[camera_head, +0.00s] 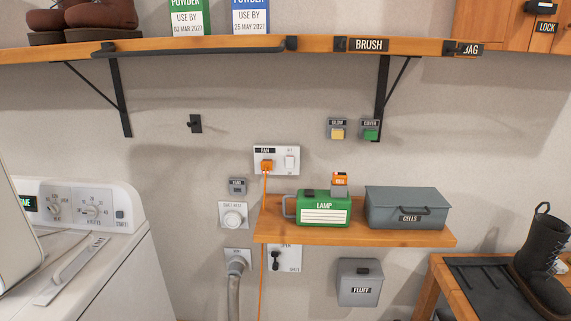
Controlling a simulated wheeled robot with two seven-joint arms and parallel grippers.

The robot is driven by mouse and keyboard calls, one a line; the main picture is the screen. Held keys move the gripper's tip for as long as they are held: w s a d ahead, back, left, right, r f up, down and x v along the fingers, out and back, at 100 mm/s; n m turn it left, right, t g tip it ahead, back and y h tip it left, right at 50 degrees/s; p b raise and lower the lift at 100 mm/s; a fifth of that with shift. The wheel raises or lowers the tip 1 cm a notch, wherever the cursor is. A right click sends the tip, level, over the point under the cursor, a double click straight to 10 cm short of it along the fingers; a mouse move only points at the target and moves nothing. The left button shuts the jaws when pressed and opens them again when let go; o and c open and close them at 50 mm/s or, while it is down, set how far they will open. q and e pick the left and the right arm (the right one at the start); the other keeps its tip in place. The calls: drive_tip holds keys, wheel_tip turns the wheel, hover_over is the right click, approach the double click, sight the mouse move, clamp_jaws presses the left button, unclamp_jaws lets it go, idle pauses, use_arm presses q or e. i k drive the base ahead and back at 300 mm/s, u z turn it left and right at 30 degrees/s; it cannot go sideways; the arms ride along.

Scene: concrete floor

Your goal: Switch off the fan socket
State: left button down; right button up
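The fan socket (276,152) is a white wall plate with a black FAN label, fixed to the grey wall near the middle of the head view. An orange plug (266,165) sits in its left half, and an orange cord (264,195) hangs down from it. A white rocker switch (290,162) is on its right half, with small lettering above and below. The switch's position is too small to tell. Neither of my grippers shows in the head view.
Below the socket, a wooden shelf (350,238) holds a green LAMP case (322,209) and a grey CELLS box (408,208). A long shelf (220,43) runs above. A white machine (110,260) stands at left. The wall right around the socket is clear.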

sight(289, 159)
drive_tip(key=k, duration=1.2)
drive_tip(key=u, duration=0.45)
drive_tip(key=i, duration=1.35)
drive_tip(key=z, duration=0.9)
drive_tip(key=i, duration=0.65)
drive_tip(key=z, duration=0.6)
